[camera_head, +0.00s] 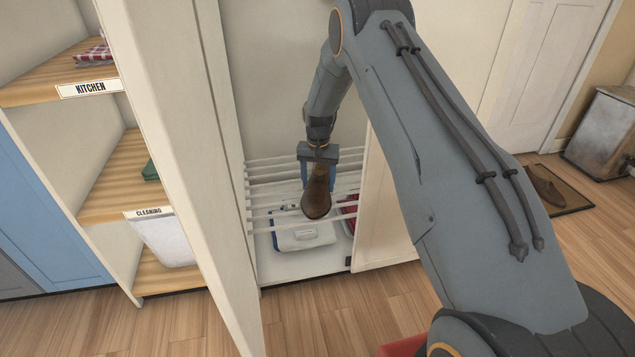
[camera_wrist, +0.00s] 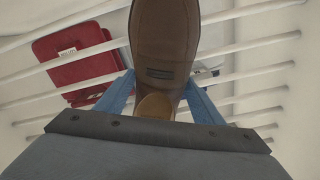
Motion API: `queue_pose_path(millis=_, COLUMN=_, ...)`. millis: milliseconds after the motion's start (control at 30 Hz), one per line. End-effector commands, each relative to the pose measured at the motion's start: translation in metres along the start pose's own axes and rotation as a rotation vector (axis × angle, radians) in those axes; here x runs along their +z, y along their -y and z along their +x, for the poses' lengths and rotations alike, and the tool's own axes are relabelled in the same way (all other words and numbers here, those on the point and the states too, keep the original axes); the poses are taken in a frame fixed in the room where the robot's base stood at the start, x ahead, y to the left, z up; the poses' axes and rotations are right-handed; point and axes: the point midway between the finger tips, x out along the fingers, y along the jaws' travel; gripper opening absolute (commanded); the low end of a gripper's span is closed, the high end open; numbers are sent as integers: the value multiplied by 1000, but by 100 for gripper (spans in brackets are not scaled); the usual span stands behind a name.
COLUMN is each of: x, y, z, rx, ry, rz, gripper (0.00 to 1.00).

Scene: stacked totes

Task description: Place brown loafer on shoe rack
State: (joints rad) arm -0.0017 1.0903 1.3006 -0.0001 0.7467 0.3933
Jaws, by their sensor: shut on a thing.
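My gripper (camera_head: 318,165) is shut on a brown loafer (camera_head: 317,196) inside the open cabinet. In the wrist view the loafer (camera_wrist: 163,45) sits between the blue fingers of my gripper (camera_wrist: 155,97), its sole end partly cut off at the top. The shoe rack (camera_head: 275,182) is a set of white bars across the cabinet. The loafer is over the bars; I cannot tell whether it touches them. The bars also show behind the loafer in the wrist view (camera_wrist: 245,47). A second brown loafer (camera_head: 545,185) lies on a dark mat at the right.
A white and blue case (camera_head: 303,237) and a red case (camera_head: 350,208) stand below the rack; the red case also shows in the wrist view (camera_wrist: 80,62). Cabinet walls stand close on both sides. Labelled wooden shelves (camera_head: 100,190) are at the left. A metal bin (camera_head: 603,130) stands right.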

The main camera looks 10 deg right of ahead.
Motion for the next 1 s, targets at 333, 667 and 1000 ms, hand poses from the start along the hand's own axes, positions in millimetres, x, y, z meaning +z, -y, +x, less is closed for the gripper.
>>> queue_pose_path(millis=333, x=0, y=0, z=2, rx=0, ry=-1, rz=0, gripper=28)
queue_pose_path(millis=667, x=0, y=0, z=8, rx=0, ry=0, rz=0, gripper=28)
queue_pose_path(millis=1000, x=0, y=0, z=9, rx=0, ry=0, rz=0, gripper=83)
